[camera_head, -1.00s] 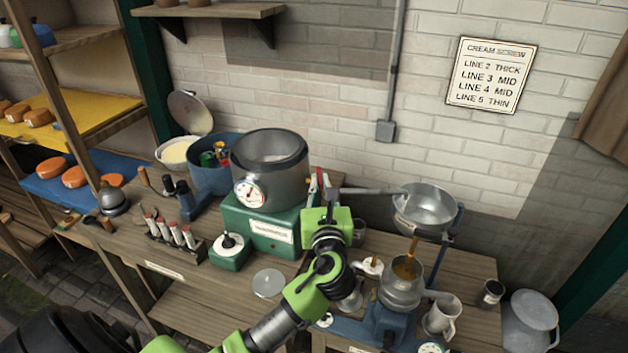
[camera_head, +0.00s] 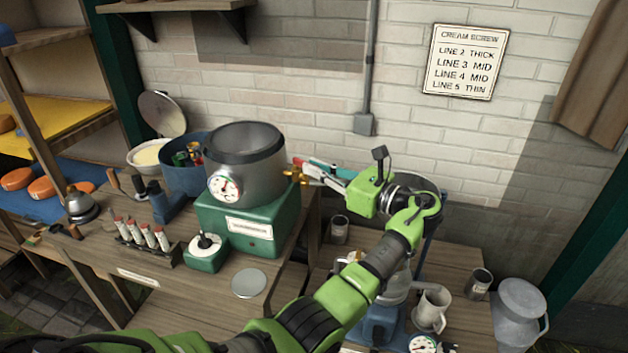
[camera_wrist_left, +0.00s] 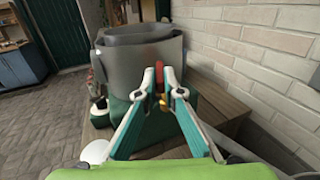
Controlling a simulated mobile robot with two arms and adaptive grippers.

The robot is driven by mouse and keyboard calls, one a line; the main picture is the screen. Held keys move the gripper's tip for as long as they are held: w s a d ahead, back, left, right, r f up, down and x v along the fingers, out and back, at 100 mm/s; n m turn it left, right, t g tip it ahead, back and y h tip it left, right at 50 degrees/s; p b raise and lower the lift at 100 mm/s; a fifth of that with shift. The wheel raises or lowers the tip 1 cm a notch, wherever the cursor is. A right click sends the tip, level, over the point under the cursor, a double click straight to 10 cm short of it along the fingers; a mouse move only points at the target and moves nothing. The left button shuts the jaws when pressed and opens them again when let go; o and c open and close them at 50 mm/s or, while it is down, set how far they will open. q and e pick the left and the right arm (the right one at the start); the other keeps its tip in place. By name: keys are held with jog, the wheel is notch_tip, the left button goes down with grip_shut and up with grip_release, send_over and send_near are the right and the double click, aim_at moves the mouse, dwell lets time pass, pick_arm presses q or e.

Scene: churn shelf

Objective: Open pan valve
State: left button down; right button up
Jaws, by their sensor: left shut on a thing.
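The metal pan (camera_head: 262,178) sits on a green base (camera_head: 235,224) at the back of the bench, with a round dial on its front. Its brass valve (camera_head: 291,175) sticks out on the right side. In the left wrist view the red valve handle (camera_wrist_left: 159,77) is upright between the fingertips, with brass (camera_wrist_left: 163,101) below it. My left gripper (camera_head: 301,168) reaches the valve from the right and is shut on the handle. It also shows in the left wrist view (camera_wrist_left: 159,72). My right gripper is not in view.
A separator with a blue frame (camera_head: 380,324) stands on the right bench, mostly behind my left arm. A pitcher (camera_head: 430,308) and a milk can (camera_head: 519,310) are near it. A rack of red-capped tubes (camera_head: 145,240) stands left. A flat disc (camera_head: 249,283) lies in front.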

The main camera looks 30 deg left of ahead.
pick_arm(q)
jog(key=shift+w+n+g+b, duration=0.3)
jog(key=shift+n+g+b, duration=0.3)
jog(key=shift+g+b, duration=0.3)
jog(key=c, duration=2.2)
grip_release()
jog(key=shift+a, duration=0.1)
jog(key=shift+o, duration=0.2)
jog(key=d, duration=0.7)
jog(key=shift+d, duration=0.25)
